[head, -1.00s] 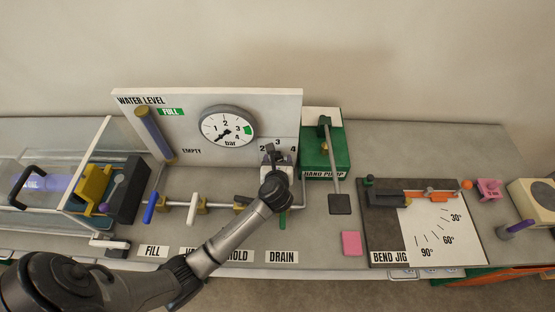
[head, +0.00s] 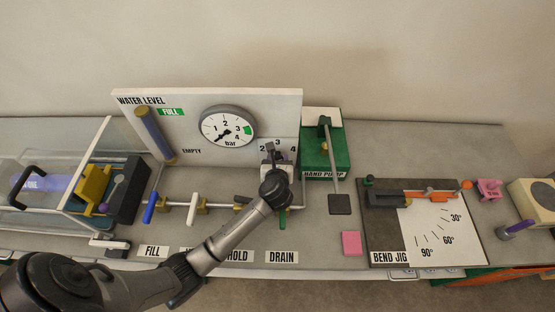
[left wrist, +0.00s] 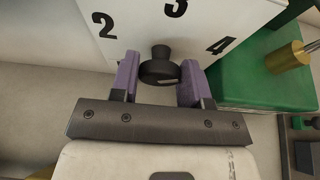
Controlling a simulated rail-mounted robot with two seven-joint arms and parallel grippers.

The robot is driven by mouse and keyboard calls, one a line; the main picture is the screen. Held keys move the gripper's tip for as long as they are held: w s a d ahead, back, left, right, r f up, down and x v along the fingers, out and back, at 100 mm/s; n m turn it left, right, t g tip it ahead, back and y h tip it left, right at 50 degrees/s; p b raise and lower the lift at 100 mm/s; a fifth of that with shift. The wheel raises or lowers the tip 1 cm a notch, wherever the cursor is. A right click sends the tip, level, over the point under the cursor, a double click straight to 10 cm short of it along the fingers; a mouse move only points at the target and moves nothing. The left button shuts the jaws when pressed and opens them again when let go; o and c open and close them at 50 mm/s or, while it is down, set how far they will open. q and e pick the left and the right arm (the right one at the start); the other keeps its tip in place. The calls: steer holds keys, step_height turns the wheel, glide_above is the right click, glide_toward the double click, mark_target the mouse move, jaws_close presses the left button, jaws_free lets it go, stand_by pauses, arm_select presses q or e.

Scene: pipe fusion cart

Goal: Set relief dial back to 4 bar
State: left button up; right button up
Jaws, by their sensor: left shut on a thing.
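The relief dial is a black knob (left wrist: 160,68) on the white panel, with the numbers 2, 3 and 4 printed around it in the left wrist view. My left gripper (left wrist: 160,80) has its purple-padded fingers on either side of the knob and is shut on it. A small pale mark shows on the knob's near side; I cannot tell which number the dial is set to. In the head view my left gripper (head: 274,152) is at the panel's lower right corner and mostly hides the dial. My right gripper is not in view.
The pressure gauge (head: 228,127) on the panel has its needle at the low end, lower left. A green hand pump (head: 338,160) stands just right of the dial. Valve handles, including a blue one (head: 150,207), line the bench below the panel. The bend jig (head: 385,225) is further right.

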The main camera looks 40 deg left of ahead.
arm_select(q)
steer(key=shift+r+p, duration=0.2)
steer(key=shift+p, duration=0.3)
steer(key=shift+m+y+p, duration=0.3)
steer(key=shift+m+y, duration=0.1)
steer(key=shift+f, duration=0.2)
steer(key=o, duration=0.9)
steer(key=shift+v, duration=6.95)
